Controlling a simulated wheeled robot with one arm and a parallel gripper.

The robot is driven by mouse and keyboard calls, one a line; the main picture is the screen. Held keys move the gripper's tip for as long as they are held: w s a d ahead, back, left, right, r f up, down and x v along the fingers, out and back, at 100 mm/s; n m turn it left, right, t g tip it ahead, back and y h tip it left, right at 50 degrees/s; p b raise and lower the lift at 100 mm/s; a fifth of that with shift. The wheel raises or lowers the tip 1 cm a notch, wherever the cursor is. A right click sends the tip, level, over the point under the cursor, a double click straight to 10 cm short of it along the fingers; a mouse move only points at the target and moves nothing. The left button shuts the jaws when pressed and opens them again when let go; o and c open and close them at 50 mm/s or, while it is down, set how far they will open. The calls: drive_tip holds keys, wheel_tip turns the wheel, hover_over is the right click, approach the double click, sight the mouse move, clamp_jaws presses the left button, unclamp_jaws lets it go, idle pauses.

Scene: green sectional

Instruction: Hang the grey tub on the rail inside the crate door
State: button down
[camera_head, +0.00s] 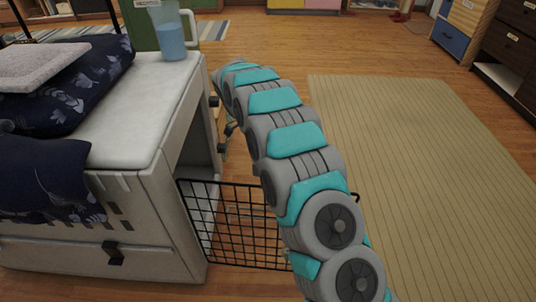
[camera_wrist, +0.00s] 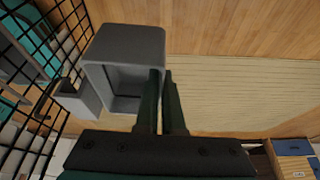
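The grey tub (camera_wrist: 124,42) is an open box in the wrist view, its hollow side facing the camera. My gripper (camera_wrist: 161,74) has its two dark fingers close together on the tub's right wall, one finger inside and one outside. A smaller grey part (camera_wrist: 82,100) juts out at the tub's lower left, near the wire door; whether it belongs to the tub is unclear. The crate door (camera_wrist: 62,30) is a black wire grid left of the tub, also seen in the head view (camera_head: 232,245). I cannot make out the rail clearly. In the head view my arm hides the tub and gripper.
The white crate (camera_head: 150,235) stands at the left with its side open. A jug of blue liquid (camera_head: 170,38), dark patterned cloth (camera_head: 45,175) and a grey pad (camera_head: 40,65) are on top. A beige rug (camera_head: 430,170) lies clear at the right.

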drive_tip(key=shift+a+f+b, duration=0.15)
drive_tip(key=shift+a+b, duration=0.05)
drive_tip(key=shift+b, duration=0.4)
drive_tip(key=shift+a, duration=0.1)
drive_tip(key=s+a+f+b, duration=0.1)
drive_tip(key=s+f+b, duration=0.1)
drive_tip(key=s+b, duration=0.9)
drive_tip(key=shift+s+a, duration=0.35)
drive_tip(key=shift+s, duration=1)
idle(0.5)
drive_tip(key=c, duration=1)
unclamp_jaws()
drive_tip(key=shift+o, duration=0.2)
